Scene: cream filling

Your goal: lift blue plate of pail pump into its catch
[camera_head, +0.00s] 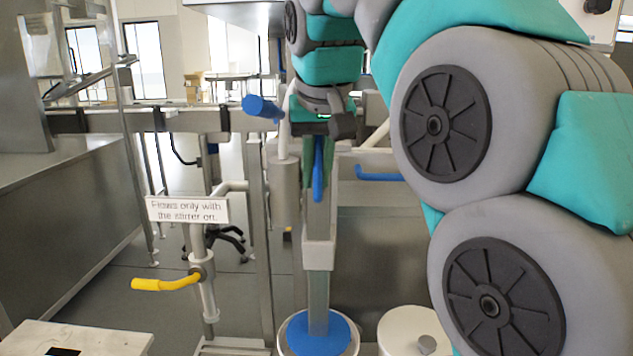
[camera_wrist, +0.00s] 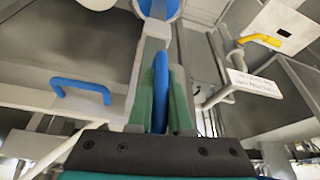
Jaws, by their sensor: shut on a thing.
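The round blue plate (camera_head: 322,338) lies level at the pail's mouth, at the bottom of the head view; the pail's pale rim (camera_head: 284,346) shows around it. A square metal post rises from the plate. The plate's edge also shows at the top of the wrist view (camera_wrist: 160,8). My gripper (camera_head: 319,182) is well above the plate, pointing down beside the post. Its green fingers are shut on an upright blue handle (camera_wrist: 161,88). How this handle joins the post is hidden. I cannot make out the catch.
Another blue handle (camera_head: 378,174) is on the right. A blue knob (camera_head: 262,108) sticks out on the left, near my wrist. A yellow lever (camera_head: 165,284) stands below a sign (camera_head: 187,209) reading "Flows only with the stirrer on." A white lidded drum (camera_head: 405,328) is beside the pail.

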